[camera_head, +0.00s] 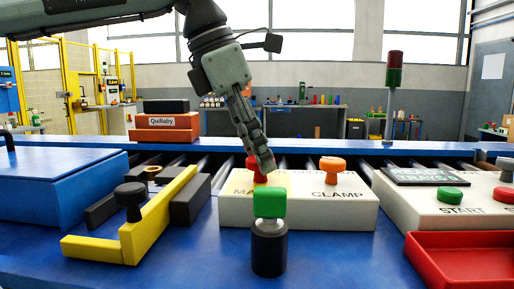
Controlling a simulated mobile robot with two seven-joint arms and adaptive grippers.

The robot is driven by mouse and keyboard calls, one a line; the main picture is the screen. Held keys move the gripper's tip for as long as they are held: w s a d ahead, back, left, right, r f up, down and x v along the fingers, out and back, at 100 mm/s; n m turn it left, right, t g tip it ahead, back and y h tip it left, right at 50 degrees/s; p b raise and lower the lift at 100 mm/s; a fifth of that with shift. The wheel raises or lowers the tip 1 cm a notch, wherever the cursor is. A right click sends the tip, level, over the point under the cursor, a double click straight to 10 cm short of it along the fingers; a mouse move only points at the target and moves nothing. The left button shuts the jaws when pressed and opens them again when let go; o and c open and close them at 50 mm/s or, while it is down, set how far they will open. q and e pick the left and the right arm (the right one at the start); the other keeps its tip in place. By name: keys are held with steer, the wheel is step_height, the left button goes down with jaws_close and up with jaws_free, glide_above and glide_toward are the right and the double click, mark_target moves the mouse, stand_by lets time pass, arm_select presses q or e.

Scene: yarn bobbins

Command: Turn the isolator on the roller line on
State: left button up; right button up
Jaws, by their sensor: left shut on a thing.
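A white control box (300,211) stands on the blue table. A red knob (255,172) sits on a yellow patch on its left part, with lettering that starts "MA" and is partly hidden. An orange knob (333,168) stands on the right part above the word "CLAMP". My left gripper (264,163) reaches down from above and is shut on the red knob, its fingers covering part of it. The knob's exact turn angle cannot be told. My right gripper is not in view.
A green-topped black post (270,245) stands in front of the box. A yellow bracket (160,215) with black blocks lies left. Right are a START panel (430,215) and a red tray (462,270). Orange "Quillaby" boxes (165,122) and rollers lie behind.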

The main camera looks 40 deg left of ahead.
arm_select(q)
steer(key=shift+f, duration=0.1)
steer(key=o, duration=1.1)
steer(key=v, duration=1.2)
steer(key=shift+d, duration=0.1)
